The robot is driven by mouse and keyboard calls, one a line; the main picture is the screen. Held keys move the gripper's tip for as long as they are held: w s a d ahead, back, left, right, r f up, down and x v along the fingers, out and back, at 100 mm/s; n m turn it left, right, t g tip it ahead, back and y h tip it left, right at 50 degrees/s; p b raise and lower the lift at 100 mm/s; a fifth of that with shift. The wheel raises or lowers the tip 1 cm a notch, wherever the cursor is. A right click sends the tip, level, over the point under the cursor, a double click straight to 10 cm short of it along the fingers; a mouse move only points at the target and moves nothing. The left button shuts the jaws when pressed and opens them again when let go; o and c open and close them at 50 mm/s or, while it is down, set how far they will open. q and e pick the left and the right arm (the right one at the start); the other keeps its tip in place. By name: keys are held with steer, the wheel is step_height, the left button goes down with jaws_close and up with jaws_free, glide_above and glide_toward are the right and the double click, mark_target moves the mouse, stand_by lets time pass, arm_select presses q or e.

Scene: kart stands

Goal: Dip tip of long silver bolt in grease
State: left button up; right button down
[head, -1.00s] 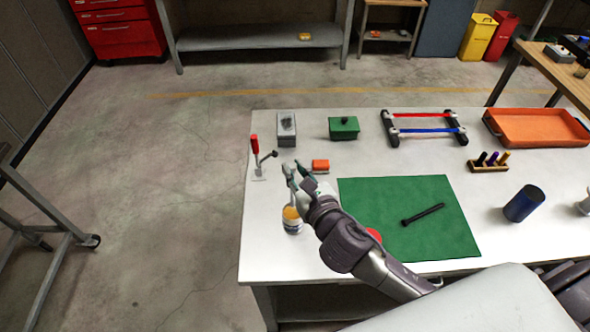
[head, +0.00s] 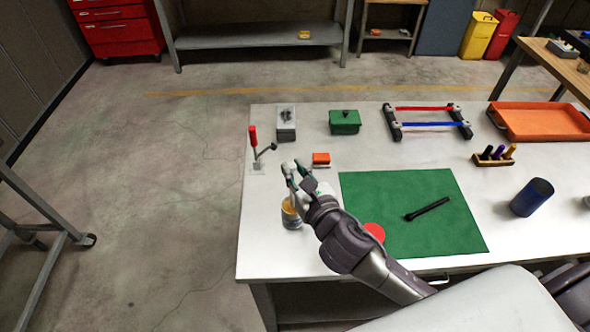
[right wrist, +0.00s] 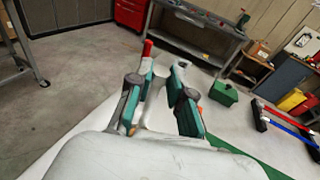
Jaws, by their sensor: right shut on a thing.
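The grease tin (head: 291,216), a small pot with a yellowish top, stands near the left edge of the white table. My right gripper (head: 291,174) is directly above it in the head view, shut on the long silver bolt. The bolt is mostly hidden by the fingers, and only a thin grey part seems to run down toward the tin. I cannot tell whether its tip touches the grease. My left gripper is not in view.
A red-handled clamp (head: 255,150) and an orange block (head: 321,159) stand close to the gripper.

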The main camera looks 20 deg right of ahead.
steer(key=shift+f+b, duration=0.3)
steer(key=shift+f, duration=0.15)
stand_by(0.6)
steer(key=shift+s+f+p, duration=0.1)
steer(key=shift+f+p, duration=0.15)
steer(key=shift+p, duration=0.05)
stand_by(1.3)
step_height(320, 180, up, 7)
steer(key=p, duration=0.8)
steer(key=shift+r, duration=0.2)
stand_by(0.6)
